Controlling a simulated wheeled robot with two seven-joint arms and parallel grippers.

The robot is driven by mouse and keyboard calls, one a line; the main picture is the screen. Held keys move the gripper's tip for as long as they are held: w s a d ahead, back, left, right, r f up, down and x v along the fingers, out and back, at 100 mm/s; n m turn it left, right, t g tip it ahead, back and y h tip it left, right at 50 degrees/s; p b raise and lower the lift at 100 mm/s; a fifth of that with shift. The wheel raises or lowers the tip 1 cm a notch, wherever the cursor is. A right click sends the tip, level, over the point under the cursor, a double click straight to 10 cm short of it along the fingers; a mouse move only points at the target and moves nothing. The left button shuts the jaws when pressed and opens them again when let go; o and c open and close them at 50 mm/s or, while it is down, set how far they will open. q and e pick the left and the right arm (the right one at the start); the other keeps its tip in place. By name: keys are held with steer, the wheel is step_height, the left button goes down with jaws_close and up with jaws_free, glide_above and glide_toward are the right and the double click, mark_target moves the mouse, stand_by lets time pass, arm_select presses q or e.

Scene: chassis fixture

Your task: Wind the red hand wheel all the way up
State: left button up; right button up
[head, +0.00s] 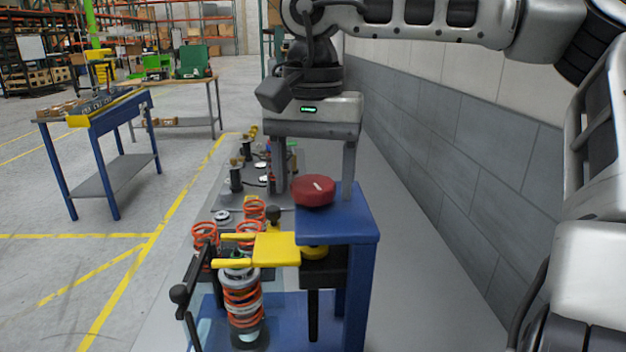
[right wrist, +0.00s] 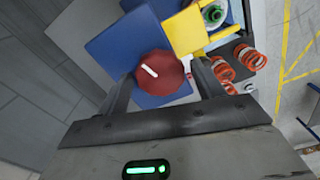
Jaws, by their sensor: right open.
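The red hand wheel (head: 314,191) is a thick round disc with a white line on top. It lies flat on the blue fixture column (head: 350,226). My right gripper (head: 314,185) points down over the wheel, its two fingers wide apart. In the head view one finger shows on either side of the wheel, with gaps. In the right wrist view the wheel (right wrist: 158,73) appears between the open fingers (right wrist: 162,85), its white line slanting; contact is not visible. A yellow forked carriage (head: 277,249) sits below the wheel, around the top of an orange coil spring strut (head: 242,297). My left gripper is not in view.
More orange springs (head: 205,236) and small parts stand on the grey bench left of and behind the fixture. A black-handled lever (head: 180,293) stands at its left front. A grey wall (head: 450,150) runs along the right. A blue workbench (head: 110,170) stands further left.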

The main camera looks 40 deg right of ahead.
steer(key=c, duration=0.9)
steer(key=n+p, duration=0.2)
steer(key=n, duration=0.1)
steer(key=shift+r+n, duration=0.2)
steer(key=shift+n, duration=0.1)
steer(key=shift+f+n, duration=0.25)
steer(key=shift+n, duration=1.45)
steer(key=n, duration=0.3)
steer(key=shift+n, duration=0.3)
steer(key=n, duration=0.4)
steer(key=o, duration=0.9)
